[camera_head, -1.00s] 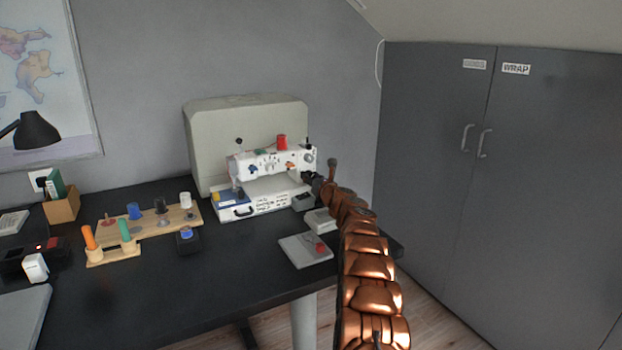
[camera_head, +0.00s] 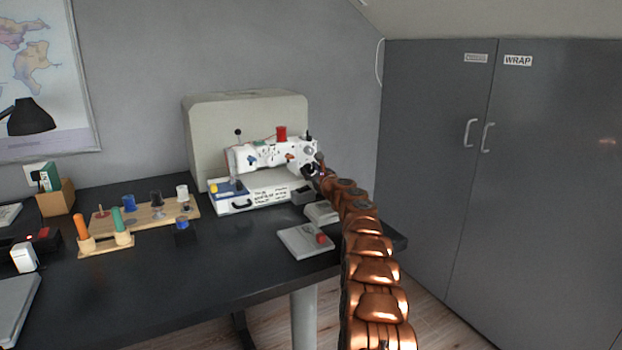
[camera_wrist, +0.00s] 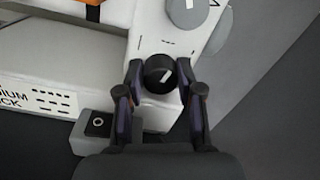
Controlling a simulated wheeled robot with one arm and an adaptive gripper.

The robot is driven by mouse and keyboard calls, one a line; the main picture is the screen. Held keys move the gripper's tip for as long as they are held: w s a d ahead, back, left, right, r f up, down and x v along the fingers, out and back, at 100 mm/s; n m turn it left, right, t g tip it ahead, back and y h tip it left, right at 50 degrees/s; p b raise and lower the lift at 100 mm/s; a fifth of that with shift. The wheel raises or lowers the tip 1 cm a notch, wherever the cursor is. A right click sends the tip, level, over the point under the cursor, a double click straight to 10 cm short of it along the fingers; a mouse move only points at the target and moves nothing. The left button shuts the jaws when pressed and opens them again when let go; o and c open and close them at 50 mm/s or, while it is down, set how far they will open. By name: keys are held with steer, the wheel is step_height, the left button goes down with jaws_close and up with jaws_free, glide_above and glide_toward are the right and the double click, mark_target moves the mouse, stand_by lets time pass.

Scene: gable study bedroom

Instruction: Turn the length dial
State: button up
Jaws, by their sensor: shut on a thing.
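The white sewing machine (camera_head: 262,153) stands on the dark desk, with its right end facing my arm. In the wrist view a black round dial (camera_wrist: 159,74) with a white pointer mark sits on the machine's white body (camera_wrist: 160,35). My gripper (camera_wrist: 160,80) has one finger on each side of this dial and is shut on it. No label naming the dial is readable. In the head view my gripper (camera_head: 312,170) is at the machine's right end and covers the dial there.
A larger grey knob (camera_wrist: 186,12) sits above the dial. On the desk, a grey pad with a red item (camera_head: 306,240) lies in front, and a wooden spool rack (camera_head: 150,219) stands left.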

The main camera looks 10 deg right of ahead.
steer(key=shift+a+f+n+b, duration=0.1)
steer(key=shift+n+b, duration=0.65)
steer(key=shift+n, duration=0.55)
steer(key=o, duration=1.2)
